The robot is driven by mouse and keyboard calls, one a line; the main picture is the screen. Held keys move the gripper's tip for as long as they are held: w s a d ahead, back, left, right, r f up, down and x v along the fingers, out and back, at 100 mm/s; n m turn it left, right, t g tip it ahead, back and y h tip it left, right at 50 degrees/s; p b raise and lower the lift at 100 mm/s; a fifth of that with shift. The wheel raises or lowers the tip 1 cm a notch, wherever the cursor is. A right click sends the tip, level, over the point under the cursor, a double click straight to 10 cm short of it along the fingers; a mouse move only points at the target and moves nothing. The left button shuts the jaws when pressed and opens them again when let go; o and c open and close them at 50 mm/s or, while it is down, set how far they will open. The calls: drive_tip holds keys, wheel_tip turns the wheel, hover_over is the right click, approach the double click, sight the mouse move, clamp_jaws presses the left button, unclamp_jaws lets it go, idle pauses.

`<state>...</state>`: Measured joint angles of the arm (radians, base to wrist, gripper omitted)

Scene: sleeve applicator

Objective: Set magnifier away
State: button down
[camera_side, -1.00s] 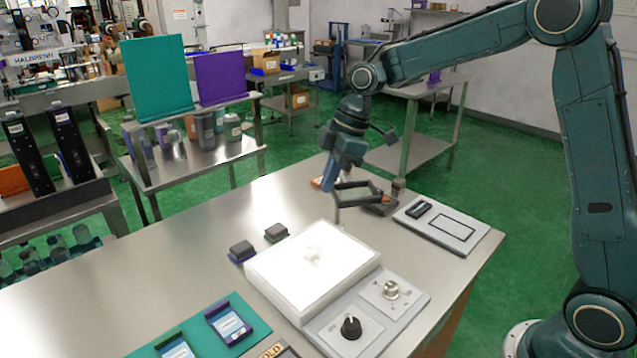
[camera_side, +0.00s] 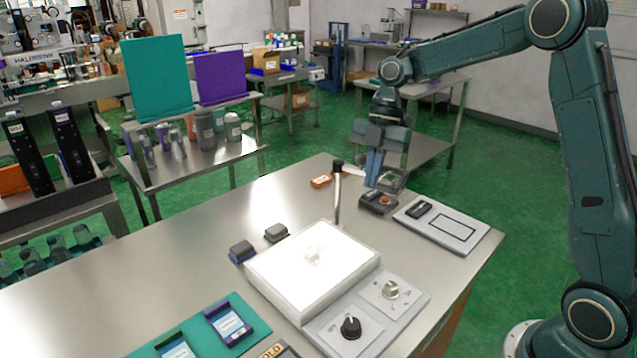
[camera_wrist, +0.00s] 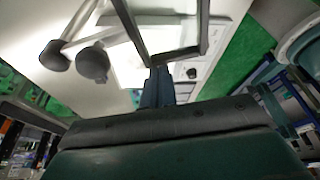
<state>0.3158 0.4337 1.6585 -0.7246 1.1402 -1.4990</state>
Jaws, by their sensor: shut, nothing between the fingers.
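The magnifier's dark rectangular frame (camera_side: 395,181) hangs above the back right of the steel table, behind and right of the glowing light box (camera_side: 312,262). A pale arm (camera_side: 353,171) links it to an upright post (camera_side: 337,195) with a dark knob on top. The frame also shows in the wrist view (camera_wrist: 205,28), with the post and knobs to its left. My gripper (camera_side: 373,182) points down with its blue fingers shut and empty. In the wrist view the fingertips (camera_wrist: 160,72) are close against the frame's near bar; whether they touch is unclear. Part of the frame is hidden by my fingers.
A dark block (camera_side: 378,202) and a white panel with a black outline (camera_side: 442,226) lie at the right edge. An orange item (camera_side: 321,181) lies at the back. Two dark pads (camera_side: 276,232) sit left of the light box.

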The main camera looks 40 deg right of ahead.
drive_tip(key=shift+d, duration=0.4)
idle(0.3)
drive_tip(key=shift+r, duration=0.1)
drive_tip(key=shift+v, duration=2.5)
drive_tip(key=shift+w+r, duration=0.1)
drive_tip(key=shift+r, duration=0.35)
drive_tip(key=shift+d+r, duration=0.3)
drive_tip(key=shift+r, duration=0.3)
drive_tip(key=shift+r, duration=0.1)
